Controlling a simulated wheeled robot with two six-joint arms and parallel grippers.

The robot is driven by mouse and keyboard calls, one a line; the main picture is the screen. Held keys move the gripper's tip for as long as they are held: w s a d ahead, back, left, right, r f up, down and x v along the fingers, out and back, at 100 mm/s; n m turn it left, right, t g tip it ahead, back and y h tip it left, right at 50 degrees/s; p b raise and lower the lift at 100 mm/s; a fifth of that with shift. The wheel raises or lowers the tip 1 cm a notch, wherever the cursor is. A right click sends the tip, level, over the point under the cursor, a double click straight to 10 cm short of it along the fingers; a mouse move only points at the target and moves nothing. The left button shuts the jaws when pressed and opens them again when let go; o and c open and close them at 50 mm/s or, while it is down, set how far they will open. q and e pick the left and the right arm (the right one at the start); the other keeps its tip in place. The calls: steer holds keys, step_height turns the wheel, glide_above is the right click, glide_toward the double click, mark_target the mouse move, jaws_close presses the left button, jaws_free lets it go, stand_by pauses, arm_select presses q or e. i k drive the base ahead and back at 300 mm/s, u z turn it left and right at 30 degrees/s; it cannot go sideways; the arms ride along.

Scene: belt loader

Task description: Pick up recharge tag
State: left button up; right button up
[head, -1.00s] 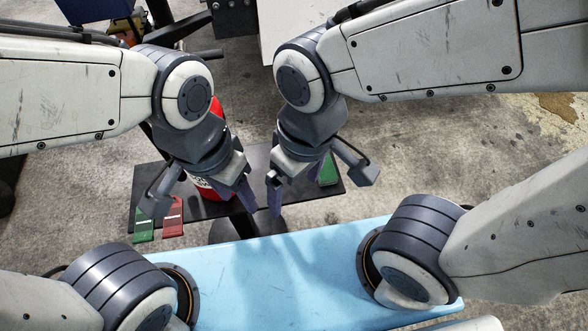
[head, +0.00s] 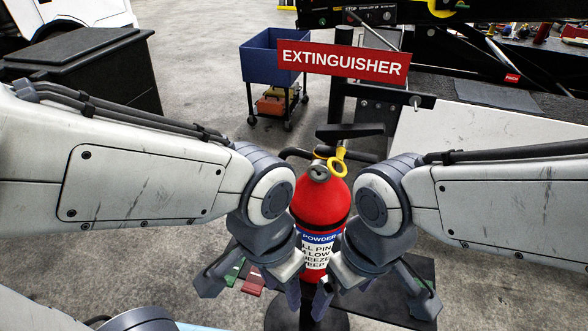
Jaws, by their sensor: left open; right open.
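A red tag (head: 253,281) and a green tag (head: 235,271) lie side by side on the dark shelf left of the extinguisher, partly hidden by my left gripper (head: 254,288). No writing on them is readable, so I cannot tell which is the recharge tag. My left gripper is open, in front of the two tags. My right gripper (head: 375,292) is open over the shelf at the extinguisher's right. A bit of green (head: 427,284) shows behind its outer finger. The red extinguisher (head: 318,205) stands upright between both arms, its label partly covered by the grippers.
A red EXTINGUISHER sign (head: 343,64) is behind the extinguisher. The dark shelf (head: 398,268) extends to the right. A blue cart (head: 270,62) and a black bin (head: 85,70) stand further back. A white panel (head: 480,148) is behind my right arm.

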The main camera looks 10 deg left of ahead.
mark_target(254, 284)
steer(key=u, duration=2.75)
steer(key=k, duration=0.8)
steer(key=z, duration=1.65)
